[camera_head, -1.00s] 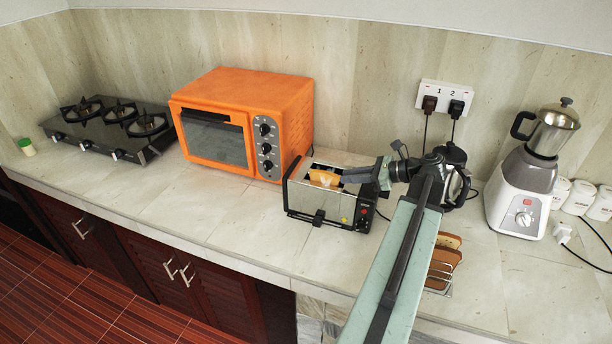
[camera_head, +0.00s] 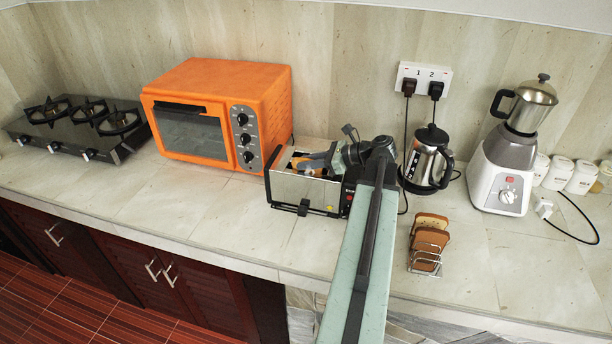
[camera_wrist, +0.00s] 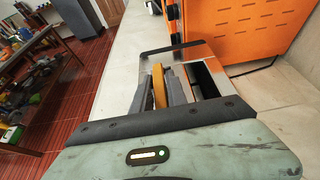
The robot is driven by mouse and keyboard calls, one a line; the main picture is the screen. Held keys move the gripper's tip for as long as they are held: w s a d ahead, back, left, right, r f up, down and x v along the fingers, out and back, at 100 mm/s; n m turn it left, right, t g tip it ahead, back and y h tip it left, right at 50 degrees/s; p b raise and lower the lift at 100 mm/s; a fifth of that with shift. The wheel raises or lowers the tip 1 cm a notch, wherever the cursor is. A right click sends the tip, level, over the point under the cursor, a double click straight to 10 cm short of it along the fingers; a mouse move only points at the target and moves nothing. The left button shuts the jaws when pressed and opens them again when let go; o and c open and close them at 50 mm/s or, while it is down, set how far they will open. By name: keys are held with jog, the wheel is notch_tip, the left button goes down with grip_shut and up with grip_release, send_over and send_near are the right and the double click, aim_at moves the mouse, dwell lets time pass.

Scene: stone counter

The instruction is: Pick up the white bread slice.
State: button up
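A golden-brown bread slice stands upright in one slot of the toaster (camera_head: 287,187), and it shows clearly in the wrist view (camera_wrist: 159,86). My gripper (camera_head: 306,161) reaches down over the toaster from the right. In the wrist view, my gripper (camera_wrist: 161,88) has one grey finger on each side of the slice, very close to its faces. I cannot tell whether the fingers press on it. The slice's lower part is hidden in the toaster. The other slot (camera_wrist: 205,78) looks dark and empty.
An orange oven (camera_head: 218,112) stands close behind and left of the toaster. A kettle (camera_head: 428,160) and a rack of bread slices (camera_head: 430,243) are to the right, with a blender (camera_head: 512,160) farther right. The counter front left of the toaster is clear.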

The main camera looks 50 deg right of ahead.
grip_shut()
jog(key=shift+r, duration=0.1)
